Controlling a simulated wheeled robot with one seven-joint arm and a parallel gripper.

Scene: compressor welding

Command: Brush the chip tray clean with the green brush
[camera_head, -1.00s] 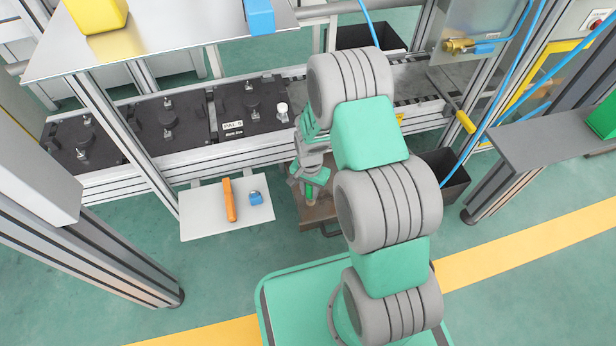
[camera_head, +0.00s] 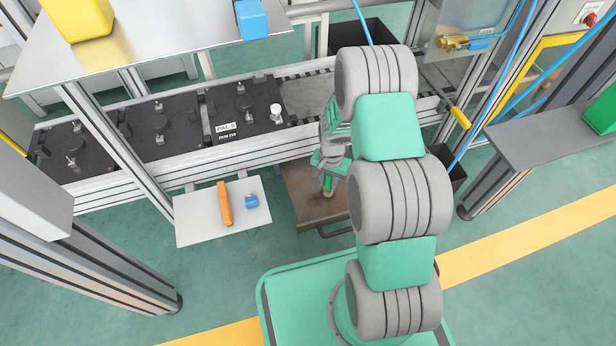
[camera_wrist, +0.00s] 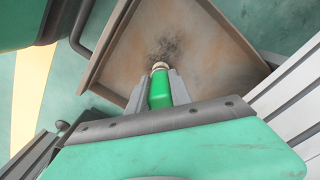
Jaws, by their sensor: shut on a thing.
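My gripper (camera_wrist: 160,88) is shut on the green brush (camera_wrist: 160,90), whose green handle stands between the two fingers in the wrist view. In the head view the gripper (camera_head: 328,178) is partly hidden by my arm. The brush head points down at the brown, rust-coloured chip tray (camera_wrist: 130,62). The tray also shows in the head view (camera_head: 303,205), below the conveyor. A patch of dark chips (camera_wrist: 168,48) lies on the tray just beyond the brush tip. I cannot tell whether the bristles touch the tray.
A white shelf (camera_head: 190,228) left of the tray holds an orange tool (camera_head: 224,204) and a small blue object (camera_head: 252,201). The conveyor (camera_head: 180,160) with black fixture plates runs behind. A dark bin (camera_head: 455,165) stands to the right. The tray has a raised rim and a handle.

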